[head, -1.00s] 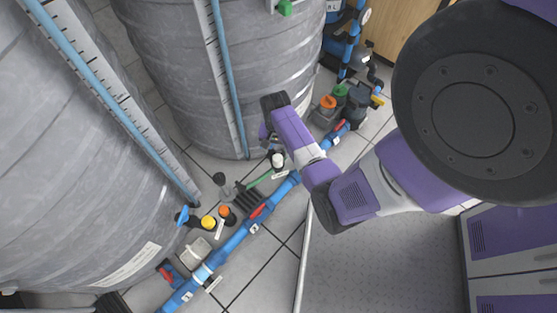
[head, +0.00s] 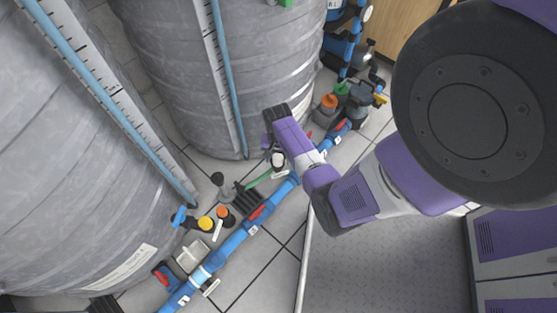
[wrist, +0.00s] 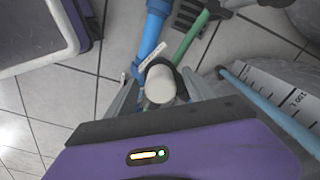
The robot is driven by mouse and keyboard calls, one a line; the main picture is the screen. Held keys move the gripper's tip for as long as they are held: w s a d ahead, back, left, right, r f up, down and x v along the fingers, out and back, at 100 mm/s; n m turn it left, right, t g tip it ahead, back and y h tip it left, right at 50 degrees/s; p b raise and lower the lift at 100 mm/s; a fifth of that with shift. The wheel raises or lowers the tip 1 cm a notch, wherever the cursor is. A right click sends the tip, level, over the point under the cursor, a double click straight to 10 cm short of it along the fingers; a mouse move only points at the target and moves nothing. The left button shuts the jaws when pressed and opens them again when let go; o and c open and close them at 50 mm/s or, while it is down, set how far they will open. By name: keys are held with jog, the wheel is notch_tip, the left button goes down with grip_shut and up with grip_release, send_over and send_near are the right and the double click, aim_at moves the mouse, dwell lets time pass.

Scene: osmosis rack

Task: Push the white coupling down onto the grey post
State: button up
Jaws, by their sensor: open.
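The white coupling (head: 278,159) stands near the floor by the foot of the middle tank, with a dark part around it. In the wrist view the white coupling (wrist: 160,84) is a pale round-ended cylinder in front of a dark ring. My gripper (wrist: 159,92) is open, with one finger on each side of the coupling. I cannot tell whether either finger touches it. In the head view my gripper (head: 270,144) is just above and left of the coupling. The grey post cannot be told apart from the dark part around the coupling.
A blue pipe (head: 233,242) with red-handled valves runs along the floor. A green tube (head: 259,180) lies beside the coupling. Large grey tanks (head: 185,75) stand close behind and left. Orange (head: 222,211) and yellow (head: 205,223) caps sit nearby. Tiled floor is open right of the pipe.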

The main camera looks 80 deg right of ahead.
aim_at(278, 156)
jog(key=shift+r, duration=0.1)
grip_shut()
jog(key=shift+r, duration=0.1)
notch_tip(278, 156, up, 20)
jog(key=p, duration=0.8)
